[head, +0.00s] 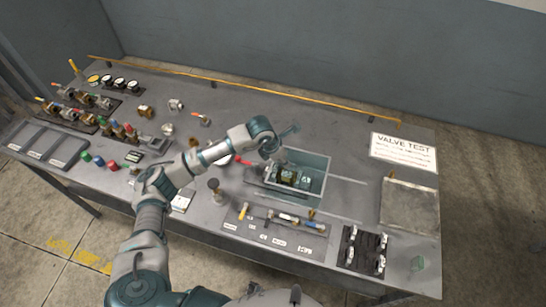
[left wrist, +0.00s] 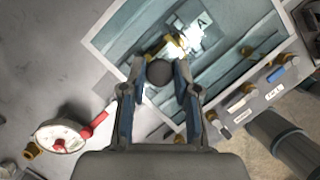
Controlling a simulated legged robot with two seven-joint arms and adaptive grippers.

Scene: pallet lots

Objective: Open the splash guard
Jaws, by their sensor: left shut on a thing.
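The splash guard (head: 318,160) is a clear, teal-tinted box with pale edges on the bench, right of centre. A valve fixture with brass parts (head: 288,177) shows inside it. In the left wrist view the guard's pale frame (left wrist: 106,38) and clear pane fill the upper part. My left gripper (head: 290,130) is at the guard's back left corner in the head view. In the left wrist view its fingers (left wrist: 160,76) are closed on a dark round knob (left wrist: 159,73), which appears in front of the pane. How the knob joins the guard is hidden. My right gripper is not in view.
A red-handled gauge (left wrist: 62,136) lies left of the guard. A tool strip (head: 285,217) lies in front, and a dark rack (head: 362,250) stands front right. Valves and trays crowd the left side. A VALVE TEST sign (head: 403,152) and a grey plate (head: 410,205) are right.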

